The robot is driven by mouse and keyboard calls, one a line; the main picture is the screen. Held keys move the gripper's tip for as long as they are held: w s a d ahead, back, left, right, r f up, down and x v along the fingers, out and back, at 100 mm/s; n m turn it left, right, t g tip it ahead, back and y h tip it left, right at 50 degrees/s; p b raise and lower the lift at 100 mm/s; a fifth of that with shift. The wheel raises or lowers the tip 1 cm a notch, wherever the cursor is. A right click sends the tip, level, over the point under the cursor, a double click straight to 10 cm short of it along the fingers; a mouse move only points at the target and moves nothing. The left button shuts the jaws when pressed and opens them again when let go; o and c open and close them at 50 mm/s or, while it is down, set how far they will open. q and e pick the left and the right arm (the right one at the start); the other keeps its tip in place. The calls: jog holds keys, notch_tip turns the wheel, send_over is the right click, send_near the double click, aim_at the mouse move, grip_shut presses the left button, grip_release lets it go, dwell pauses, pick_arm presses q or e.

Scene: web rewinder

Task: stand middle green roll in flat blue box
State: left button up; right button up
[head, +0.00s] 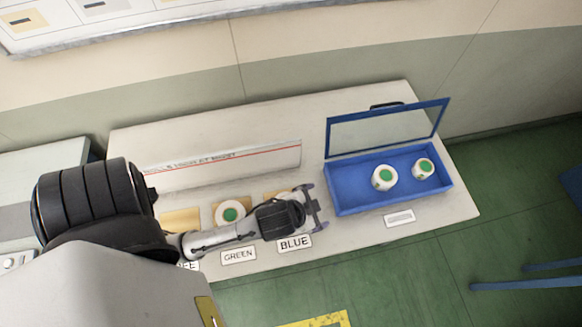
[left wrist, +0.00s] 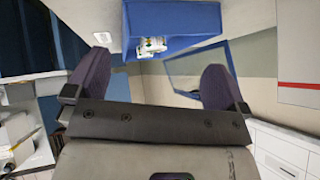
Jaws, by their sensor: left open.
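The flat blue box (head: 345,199) stands on the right part of the table with its clear, blue-framed lid (head: 385,130) raised. Two white rolls with green centres are inside, a left one (head: 383,177) and a right one (head: 423,168). Another green-centred roll (head: 230,214) is on a mat behind the GREEN label. My left gripper (head: 313,208) is open and empty, left of the box and above the BLUE label's place. In the left wrist view nothing is between its fingers (left wrist: 158,62); the box (left wrist: 180,18) and part of a roll (left wrist: 152,45) show beyond. My right gripper is not in view.
The GREEN label (head: 238,255) and BLUE label (head: 294,243) are along the table's front edge. A long white panel with a red line (head: 230,165) stands behind the mats. My left forearm partly hides what is at the BLUE place. Table right of the box is clear.

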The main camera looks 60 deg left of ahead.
pick_arm(q)
jog(key=s+g, duration=0.1)
jog(key=s, duration=0.3)
jog(key=s+a+f+g, duration=0.1)
jog(key=s+g, duration=0.1)
jog(key=s, duration=0.2)
jog(key=s+f+g+h, duration=0.1)
jog(key=s+g, duration=0.1)
jog(key=s, duration=0.2)
jog(key=shift+a+f+n, duration=0.15)
jog(key=shift+f+n, duration=0.05)
jog(key=shift+n, duration=0.2)
